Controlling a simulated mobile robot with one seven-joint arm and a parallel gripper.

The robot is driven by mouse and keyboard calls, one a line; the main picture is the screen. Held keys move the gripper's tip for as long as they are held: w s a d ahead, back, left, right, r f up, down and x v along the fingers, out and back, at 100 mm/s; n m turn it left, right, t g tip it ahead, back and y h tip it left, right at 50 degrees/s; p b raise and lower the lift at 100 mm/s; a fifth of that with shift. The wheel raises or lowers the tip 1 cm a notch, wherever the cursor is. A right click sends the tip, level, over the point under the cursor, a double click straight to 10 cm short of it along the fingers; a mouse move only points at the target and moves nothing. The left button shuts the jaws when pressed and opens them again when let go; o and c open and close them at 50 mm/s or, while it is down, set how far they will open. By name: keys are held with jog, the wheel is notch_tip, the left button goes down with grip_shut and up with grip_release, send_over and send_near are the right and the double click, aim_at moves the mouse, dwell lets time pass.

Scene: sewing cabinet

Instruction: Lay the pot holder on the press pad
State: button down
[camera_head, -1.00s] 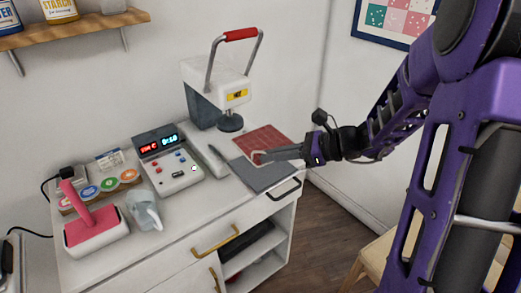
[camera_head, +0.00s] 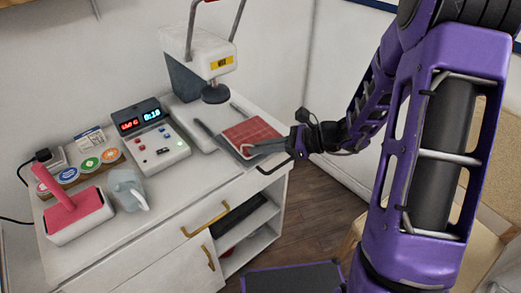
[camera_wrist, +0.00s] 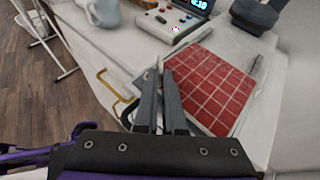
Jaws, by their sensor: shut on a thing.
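The pot holder (camera_head: 250,134) is a red square with a pale grid, at the right end of the cabinet top. My gripper (camera_head: 246,150) is shut on its near edge from the right. In the wrist view the pot holder (camera_wrist: 208,90) extends from my fingers (camera_wrist: 161,78), roughly flat. A dark grey flat pad, which I take for the press pad, shows only as a thin strip (camera_head: 228,147) beside and under the pot holder; most of it is hidden. I cannot tell whether the pot holder touches it.
The white heat press (camera_head: 200,52) with its round foot (camera_head: 215,94) stands behind. A control box (camera_head: 150,140), a grey-blue jug (camera_head: 128,188) and a pink-handled tool (camera_head: 72,212) stand left. A slim dark tool (camera_head: 203,128) lies left of the pot holder.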

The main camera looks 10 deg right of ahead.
jog(key=shift+f, duration=0.15)
jog(key=shift+f, duration=0.15)
jog(key=c, duration=1)
grip_release()
jog(key=shift+r, duration=0.3)
jog(key=p+v, duration=0.1)
jog(key=v, duration=1.1)
jog(key=shift+f+p, duration=0.15)
jog(key=shift+p, duration=0.2)
